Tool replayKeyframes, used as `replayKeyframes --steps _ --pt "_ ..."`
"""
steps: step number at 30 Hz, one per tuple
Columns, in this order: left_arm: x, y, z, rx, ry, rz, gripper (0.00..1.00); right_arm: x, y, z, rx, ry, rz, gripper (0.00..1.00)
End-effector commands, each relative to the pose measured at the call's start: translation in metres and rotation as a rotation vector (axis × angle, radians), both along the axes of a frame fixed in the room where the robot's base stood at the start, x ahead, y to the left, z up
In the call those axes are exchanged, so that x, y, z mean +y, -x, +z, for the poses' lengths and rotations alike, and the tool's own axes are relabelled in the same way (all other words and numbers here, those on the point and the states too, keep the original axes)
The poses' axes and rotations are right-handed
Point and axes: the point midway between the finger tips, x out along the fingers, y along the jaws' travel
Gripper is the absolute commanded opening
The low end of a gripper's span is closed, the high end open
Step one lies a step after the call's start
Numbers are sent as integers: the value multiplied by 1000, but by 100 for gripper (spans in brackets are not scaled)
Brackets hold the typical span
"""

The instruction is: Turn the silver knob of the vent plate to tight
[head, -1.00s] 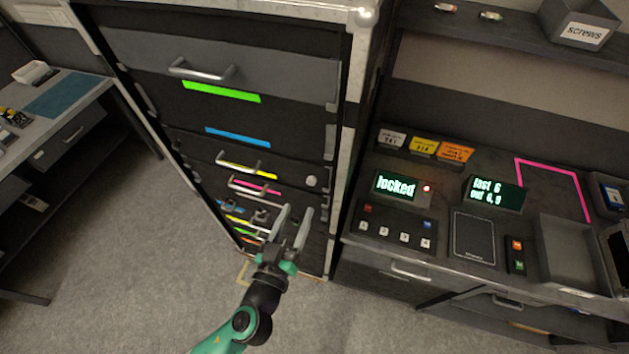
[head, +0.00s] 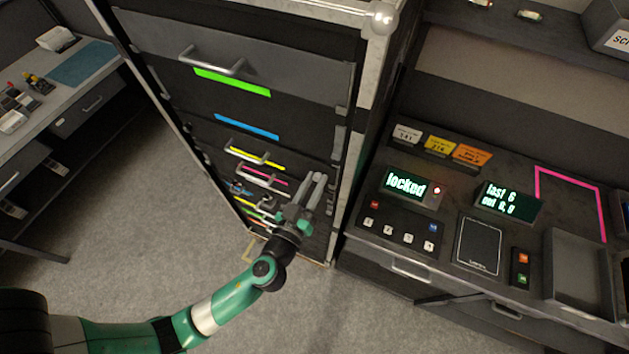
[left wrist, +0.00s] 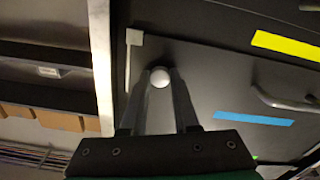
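The silver knob (left wrist: 160,77) is a small round pale ball on a dark flat panel (left wrist: 205,75) of the tall cabinet. In the left wrist view it sits between the fingertips of my left gripper (left wrist: 162,84). The two fingers stand apart with a gap between them. I cannot tell whether they touch the knob. In the head view my left gripper (head: 313,178) points at the right part of the cabinet front and hides the knob. A pale L-shaped piece (left wrist: 133,62) is on the panel beside the knob. My right gripper is not in view.
The tall cabinet (head: 190,125) has drawers with handles and coloured strips. To its right is a bench with a lit "locked" display (head: 405,185), a keypad (head: 399,226) and a grey tray (head: 578,275). A worktable (head: 60,95) stands at left; the floor between is clear.

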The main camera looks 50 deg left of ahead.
Motion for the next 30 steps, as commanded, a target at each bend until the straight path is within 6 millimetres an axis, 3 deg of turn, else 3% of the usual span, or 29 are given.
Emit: replayKeyframes --steps 17,30 --pt "0 0 -1 22 -47 0 0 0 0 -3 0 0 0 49" --pt "0 0 -1 156 -337 0 0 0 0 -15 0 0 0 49"
